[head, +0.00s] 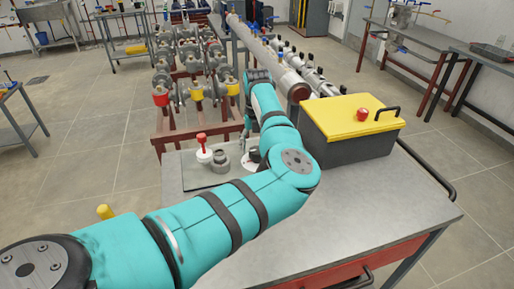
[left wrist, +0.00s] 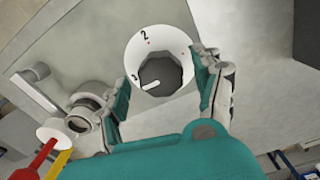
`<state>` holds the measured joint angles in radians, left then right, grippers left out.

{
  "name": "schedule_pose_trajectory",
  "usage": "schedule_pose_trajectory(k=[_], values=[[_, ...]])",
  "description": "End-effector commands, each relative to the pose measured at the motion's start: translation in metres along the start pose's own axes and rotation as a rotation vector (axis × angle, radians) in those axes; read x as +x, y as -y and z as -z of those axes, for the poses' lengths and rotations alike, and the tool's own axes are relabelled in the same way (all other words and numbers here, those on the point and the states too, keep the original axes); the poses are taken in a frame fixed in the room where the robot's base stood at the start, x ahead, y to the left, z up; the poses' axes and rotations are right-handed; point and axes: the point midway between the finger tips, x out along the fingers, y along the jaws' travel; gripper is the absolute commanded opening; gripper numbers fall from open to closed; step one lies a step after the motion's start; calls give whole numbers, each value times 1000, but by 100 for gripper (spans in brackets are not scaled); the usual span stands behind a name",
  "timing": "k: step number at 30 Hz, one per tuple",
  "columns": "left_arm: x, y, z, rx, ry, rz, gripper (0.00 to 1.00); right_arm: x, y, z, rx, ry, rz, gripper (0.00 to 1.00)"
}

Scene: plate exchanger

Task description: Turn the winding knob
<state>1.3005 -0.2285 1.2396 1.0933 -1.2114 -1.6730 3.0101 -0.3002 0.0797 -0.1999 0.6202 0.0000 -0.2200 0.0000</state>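The winding knob is a white round dial with numerals and a dark faceted centre (left wrist: 160,72). It fills the upper middle of the left wrist view, with a "2" at its top and another numeral at its lower left. In the head view a sliver of the white dial (head: 252,157) shows on the bench plate, partly hidden by my teal arm. My left gripper (left wrist: 163,78) has its fingers apart, one on each side of the dial. The right finger is close to the rim; contact cannot be told. My right gripper is not in view.
Beside the dial stand a grey round fitting (head: 221,161) and a red-topped valve with a white base (head: 203,149). A dark box with a yellow lid (head: 350,115) stands on the bench to the right. The bench's front right (head: 375,205) is clear.

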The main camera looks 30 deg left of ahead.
Motion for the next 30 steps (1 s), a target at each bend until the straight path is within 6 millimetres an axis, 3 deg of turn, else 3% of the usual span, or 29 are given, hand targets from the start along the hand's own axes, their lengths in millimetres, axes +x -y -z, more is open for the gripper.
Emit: schedule_pose_trajectory(k=[11, 24, 30], values=[[-5, 0, 1, 1, -3, 0, 70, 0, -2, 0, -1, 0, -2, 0], [-90, 0, 0, 0, -1, 1, 70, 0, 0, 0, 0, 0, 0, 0], [-114, 0, 0, 1, -3, 0, 70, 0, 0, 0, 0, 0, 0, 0]])
